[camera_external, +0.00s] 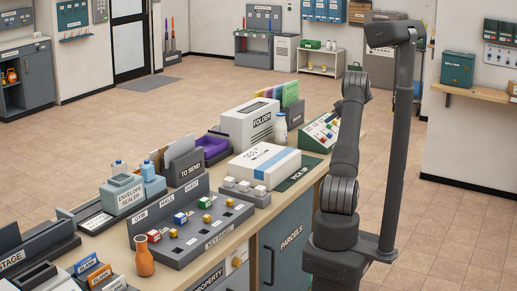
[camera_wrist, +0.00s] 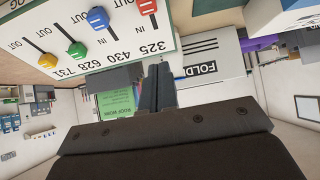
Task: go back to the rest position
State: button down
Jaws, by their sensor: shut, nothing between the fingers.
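My gripper (camera_wrist: 158,72) shows in the wrist view with its two dark fingers together and nothing between them. It points toward the upper middle of that view, where the scene looks tilted and partly upside down. My arm stands raised at the right of the external view, beside the counter. I cannot make out the fingers there. No object is held, and the fingers appear apart from the things behind them.
A slider panel (camera_external: 318,132) stands at the counter's far end; its coloured knobs show large in the wrist view (camera_wrist: 110,35). The folder machine (camera_external: 245,127), a white parcel (camera_external: 264,161) and a key-fob rack (camera_external: 190,238) stand on the counter. The floor (camera_external: 455,225) at right is clear.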

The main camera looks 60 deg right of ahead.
aim_at(306, 130)
jog(key=x, duration=0.3)
jog(key=w+r+x, duration=0.1)
jog(key=x, duration=0.6)
jog(key=shift+w+r, duration=0.2)
jog(key=shift+w, duration=0.25)
jog(key=shift+w+r, duration=0.6)
jog(key=v, duration=0.7)
jog(key=shift+s+r, duration=0.2)
jog(key=shift+s, duration=0.05)
